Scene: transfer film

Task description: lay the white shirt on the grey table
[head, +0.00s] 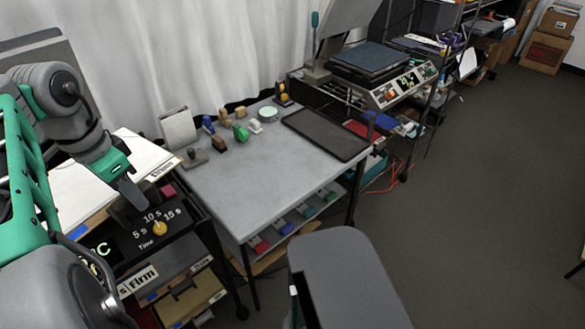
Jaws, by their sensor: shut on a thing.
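The white shirt (72,198) looks like a flat white sheet on top of the dark machine at the left, partly hidden behind my arm and gripper. My gripper (132,196) points down at the shirt's front edge. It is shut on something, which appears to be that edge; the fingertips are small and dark. The grey table (250,170) stands right of the machine. The front middle of its top is bare.
Small coloured tools (240,132) and a stand (179,128) line the table's back left. A black mat (326,134) lies at its right. The dark machine (150,235) with a time dial adjoins the table's left. A heat press (375,75) stands behind right.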

